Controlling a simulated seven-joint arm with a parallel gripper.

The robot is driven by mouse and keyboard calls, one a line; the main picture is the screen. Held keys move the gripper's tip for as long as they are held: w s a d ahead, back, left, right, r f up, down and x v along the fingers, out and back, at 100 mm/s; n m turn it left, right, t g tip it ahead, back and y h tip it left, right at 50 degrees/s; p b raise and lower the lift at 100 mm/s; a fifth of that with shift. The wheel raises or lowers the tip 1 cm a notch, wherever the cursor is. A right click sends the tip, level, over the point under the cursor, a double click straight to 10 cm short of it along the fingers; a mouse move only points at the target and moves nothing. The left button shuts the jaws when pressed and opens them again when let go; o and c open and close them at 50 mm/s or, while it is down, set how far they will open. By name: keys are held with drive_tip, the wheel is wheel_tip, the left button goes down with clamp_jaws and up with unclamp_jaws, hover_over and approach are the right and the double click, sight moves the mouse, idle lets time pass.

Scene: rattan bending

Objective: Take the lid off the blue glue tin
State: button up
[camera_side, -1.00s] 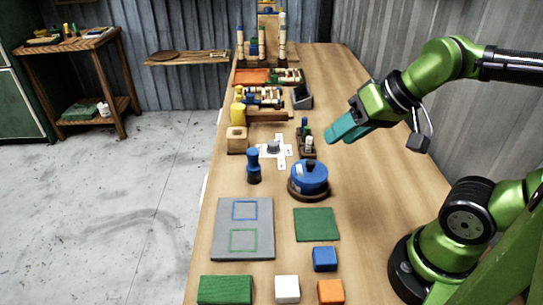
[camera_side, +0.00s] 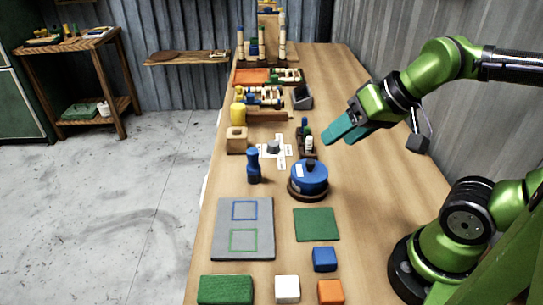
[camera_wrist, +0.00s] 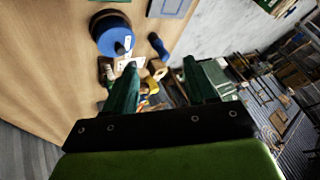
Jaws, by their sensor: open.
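The blue glue tin (camera_side: 309,180) stands upright on a dark round base on the table. Its blue lid (camera_side: 316,168) with a dark knob (camera_side: 310,163) is on top. In the wrist view the blue lid (camera_wrist: 114,36) shows at the upper left, with its dark knob (camera_wrist: 120,47). My gripper (camera_side: 331,137) has teal fingers and hangs in the air above and behind the tin, to its right, apart from it. In the wrist view its two fingers (camera_wrist: 165,75) are spread with nothing held between them.
A dark blue bottle-shaped thing (camera_side: 254,165) stands left of the tin. A small rack (camera_side: 307,140) stands behind it. A green mat (camera_side: 316,224) and a grey board (camera_side: 230,245) lie in front, with several blocks nearer. The table right of the tin is clear.

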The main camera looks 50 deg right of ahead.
drive_tip(key=w+f+g+h, duration=0.2)
drive_tip(key=w+f+g, duration=0.1)
drive_tip(key=w, duration=0.2)
drive_tip(key=m+g+h, duration=0.1)
drive_tip(key=m+h, duration=0.2)
drive_tip(key=m, duration=0.2)
hover_over(311, 162)
drive_tip(key=s+a, duration=0.2)
drive_tip(key=f, duration=0.9)
drive_tip(key=shift+w, duration=0.2)
drive_tip(key=shift+x, duration=2.6)
drive_tip(key=shift+d, duration=0.2)
